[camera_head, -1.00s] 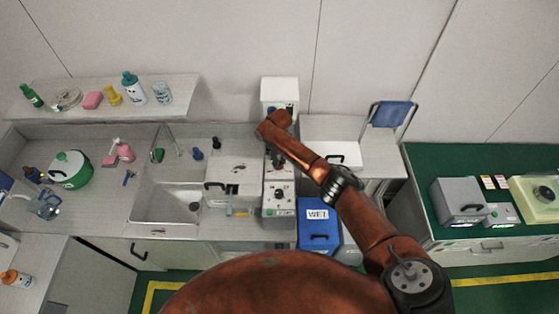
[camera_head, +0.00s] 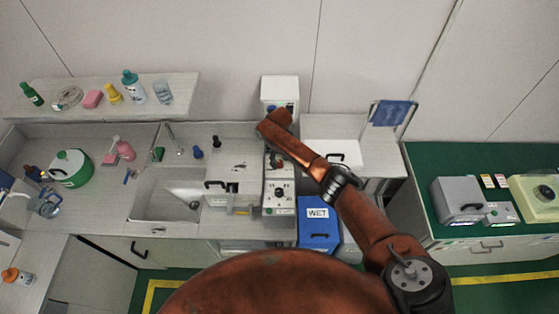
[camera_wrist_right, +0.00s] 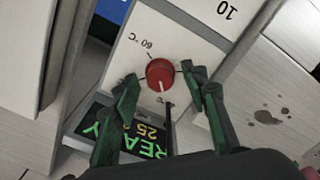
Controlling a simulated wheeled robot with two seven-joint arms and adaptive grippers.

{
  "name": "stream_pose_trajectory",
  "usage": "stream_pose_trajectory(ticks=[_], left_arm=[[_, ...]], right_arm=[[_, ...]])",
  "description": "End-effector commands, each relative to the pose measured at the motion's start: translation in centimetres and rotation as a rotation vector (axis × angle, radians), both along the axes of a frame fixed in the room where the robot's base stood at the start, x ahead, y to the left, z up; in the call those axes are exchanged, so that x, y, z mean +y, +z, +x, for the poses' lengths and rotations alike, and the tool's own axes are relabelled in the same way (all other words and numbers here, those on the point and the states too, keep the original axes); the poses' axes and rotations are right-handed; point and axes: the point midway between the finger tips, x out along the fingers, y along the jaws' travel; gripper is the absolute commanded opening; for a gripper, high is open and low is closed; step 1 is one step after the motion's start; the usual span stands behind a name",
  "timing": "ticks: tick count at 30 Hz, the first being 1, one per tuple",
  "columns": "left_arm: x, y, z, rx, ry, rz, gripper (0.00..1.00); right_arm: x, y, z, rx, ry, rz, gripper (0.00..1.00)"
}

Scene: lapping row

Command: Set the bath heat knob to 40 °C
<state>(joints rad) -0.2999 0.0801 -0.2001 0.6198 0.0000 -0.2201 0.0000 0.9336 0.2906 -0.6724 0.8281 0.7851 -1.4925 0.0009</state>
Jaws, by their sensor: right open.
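The red heat knob (camera_wrist_right: 160,73) shows in the right wrist view on a pale panel (camera_wrist_right: 186,22). A white mark on the knob points toward the picture's bottom. A "60 °C" label sits above left of it; another "°C" label below is partly hidden. A display (camera_wrist_right: 125,132) reads "READY" and 25. My right gripper (camera_wrist_right: 159,81) is open, its green fingertips on either side of the knob; I cannot tell whether they touch it. In the head view my right arm reaches over the narrow bench unit (camera_head: 279,208), and its gripper is mostly hidden. My left gripper is not in view.
A blue bin marked WET (camera_head: 318,236) stands right of the narrow unit. The sink (camera_head: 165,200) and a grey box with a black handle (camera_head: 220,170) lie to its left. A white box (camera_head: 280,90) stands behind it.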

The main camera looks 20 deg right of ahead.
Motion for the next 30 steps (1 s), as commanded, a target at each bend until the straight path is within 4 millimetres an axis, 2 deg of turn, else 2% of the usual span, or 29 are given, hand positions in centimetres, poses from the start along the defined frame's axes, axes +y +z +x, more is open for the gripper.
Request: stream_pose_trajectory(ticks=[4, 7, 21, 25, 30], left_arm=[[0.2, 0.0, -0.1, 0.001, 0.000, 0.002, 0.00], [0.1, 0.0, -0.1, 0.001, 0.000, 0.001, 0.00], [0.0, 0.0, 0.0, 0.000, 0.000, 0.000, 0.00], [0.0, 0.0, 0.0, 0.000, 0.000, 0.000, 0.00], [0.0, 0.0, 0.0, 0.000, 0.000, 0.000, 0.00]], right_arm=[[0.0, 0.2, 0.0, -0.001, 0.000, 0.000, 0.41], [0.0, 1.1, 0.0, 0.000, 0.000, 0.001, 0.41], [0.0, 10.1, 0.1, -0.002, 0.000, 0.001, 0.41], [0.0, 11.4, 0.0, 0.000, 0.000, 0.000, 0.41], [0.0, 12.0, 0.0, 0.000, 0.000, 0.000, 0.41]])
